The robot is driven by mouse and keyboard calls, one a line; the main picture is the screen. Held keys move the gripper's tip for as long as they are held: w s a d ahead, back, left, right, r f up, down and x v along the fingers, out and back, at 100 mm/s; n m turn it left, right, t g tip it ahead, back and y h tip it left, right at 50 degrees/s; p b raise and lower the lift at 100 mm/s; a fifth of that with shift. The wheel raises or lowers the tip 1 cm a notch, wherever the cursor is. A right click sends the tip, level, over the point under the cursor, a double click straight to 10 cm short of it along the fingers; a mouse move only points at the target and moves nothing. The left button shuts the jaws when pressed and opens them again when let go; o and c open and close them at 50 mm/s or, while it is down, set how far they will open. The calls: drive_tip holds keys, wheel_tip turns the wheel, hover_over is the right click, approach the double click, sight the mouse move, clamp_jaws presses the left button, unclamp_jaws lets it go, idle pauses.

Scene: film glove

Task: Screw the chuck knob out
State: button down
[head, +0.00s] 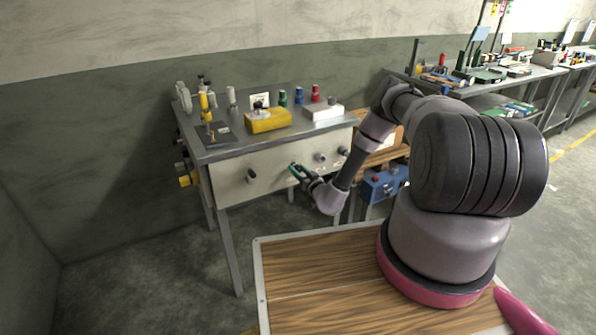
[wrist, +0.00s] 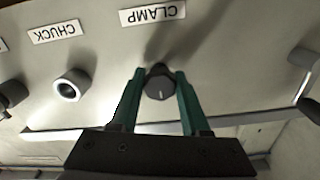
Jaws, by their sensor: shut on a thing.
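My gripper (wrist: 158,84) has its green fingers on either side of a dark round knob (wrist: 159,86) with a white mark on its face, shut on it. This knob is beside the CLAMP label (wrist: 152,15), which reads upside down in the wrist view. The knob beside the CHUCK label (wrist: 54,33) is a grey cylinder with a pale ring on its end (wrist: 70,86), left of my fingers and untouched. In the head view, my gripper (head: 296,170) is at the front panel (head: 230,181); the chuck knob (head: 320,157) is just to its right.
Another knob (head: 343,151) is farther right on the panel, and a dark one (head: 251,176) is to the left. A yellow block (head: 268,121), a white box (head: 323,112) and coloured cylinders stand on the bench top. A blue box (head: 383,187) is below right.

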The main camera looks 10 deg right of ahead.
drive_tip(key=shift+n, duration=0.3)
